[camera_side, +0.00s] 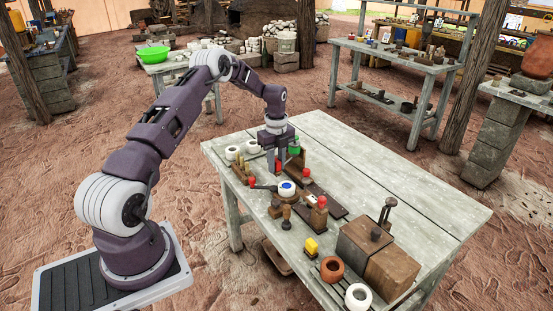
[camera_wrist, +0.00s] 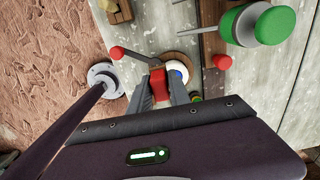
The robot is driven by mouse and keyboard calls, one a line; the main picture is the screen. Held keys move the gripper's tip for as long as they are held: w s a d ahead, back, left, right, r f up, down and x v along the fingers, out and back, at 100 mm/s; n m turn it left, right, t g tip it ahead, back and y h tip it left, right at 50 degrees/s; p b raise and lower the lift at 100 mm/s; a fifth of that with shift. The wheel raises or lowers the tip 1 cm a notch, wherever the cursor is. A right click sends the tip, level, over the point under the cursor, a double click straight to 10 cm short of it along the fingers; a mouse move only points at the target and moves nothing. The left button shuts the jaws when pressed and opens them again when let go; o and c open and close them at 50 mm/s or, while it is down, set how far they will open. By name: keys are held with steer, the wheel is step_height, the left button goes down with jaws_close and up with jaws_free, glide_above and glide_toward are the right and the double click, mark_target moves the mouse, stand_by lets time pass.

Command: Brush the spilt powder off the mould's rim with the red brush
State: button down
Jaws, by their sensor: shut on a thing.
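My gripper (camera_side: 277,166) points down over the near left part of the grey wooden table and is shut on a red piece, which I take to be the red brush (camera_wrist: 159,85). The brush's bristles are hidden in both views. The mould (camera_side: 287,190) is a small white round pot with blue powder (camera_side: 287,185) inside. It stands just in front of my gripper in the side view. In the wrist view the mould (camera_wrist: 184,65) is partly hidden behind my fingers. I cannot tell whether the brush touches its rim, nor make out powder on the rim.
A dark rod with a red knob (camera_side: 252,182) reaches to the mould's left side. A green-topped piece (camera_side: 294,147) stands close behind my gripper. The table's right side is clear.

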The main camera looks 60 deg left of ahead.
mark_target(277, 174)
steer(key=shift+f, duration=1.6)
steer(key=shift+d+f, duration=0.5)
steer(key=shift+f, duration=0.05)
steer(key=shift+d, duration=2.25)
steer(key=shift+a+f, duration=0.1)
steer(key=shift+a, duration=2.6)
steer(key=shift+r, duration=4.1)
